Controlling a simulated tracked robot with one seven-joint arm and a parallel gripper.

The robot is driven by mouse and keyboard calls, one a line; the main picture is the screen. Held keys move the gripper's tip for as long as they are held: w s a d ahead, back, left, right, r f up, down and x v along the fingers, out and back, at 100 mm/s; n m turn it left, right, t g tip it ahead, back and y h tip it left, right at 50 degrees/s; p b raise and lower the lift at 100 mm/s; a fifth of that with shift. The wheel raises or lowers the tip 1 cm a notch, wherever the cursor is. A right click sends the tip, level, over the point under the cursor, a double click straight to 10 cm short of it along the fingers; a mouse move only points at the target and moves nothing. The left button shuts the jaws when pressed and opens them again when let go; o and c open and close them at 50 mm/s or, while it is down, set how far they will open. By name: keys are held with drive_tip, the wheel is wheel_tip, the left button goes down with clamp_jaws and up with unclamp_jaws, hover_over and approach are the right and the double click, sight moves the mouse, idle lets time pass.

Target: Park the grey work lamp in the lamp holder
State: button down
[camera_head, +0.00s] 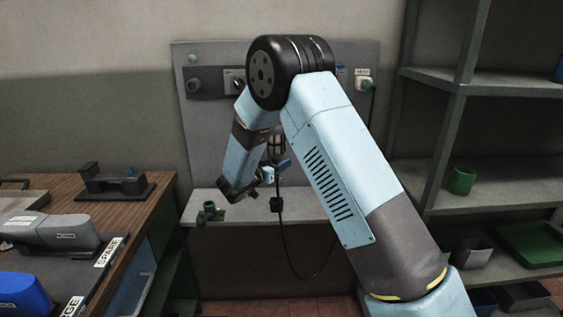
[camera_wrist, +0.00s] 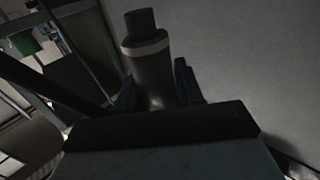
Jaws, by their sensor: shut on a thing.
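My gripper (camera_head: 270,174) is shut on the grey work lamp, held upright above the grey ledge, in front of the wall panel. The lamp's caged head (camera_head: 276,145) shows above the fingers, partly hidden by my arm. In the wrist view the lamp (camera_wrist: 151,75) is a dark grey cylinder with a light band, between blue fingers (camera_wrist: 157,92). A black cord with a small block (camera_head: 276,204) hangs below it. A small green fitting (camera_head: 210,212), perhaps the lamp holder, stands on the ledge left of my gripper, apart from the lamp.
The grey ledge (camera_head: 300,208) is otherwise mostly clear. The cord loops down in front of it; a green plug (camera_head: 369,86) sits in a socket at upper right. A wooden bench (camera_head: 140,212) with tools is at left. Shelves (camera_head: 500,145) with a green cup (camera_head: 461,180) are at right.

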wheel_tip(320, 180, down, 6)
idle(1.6)
drive_tip(key=shift+f, duration=1.2)
idle(1.6)
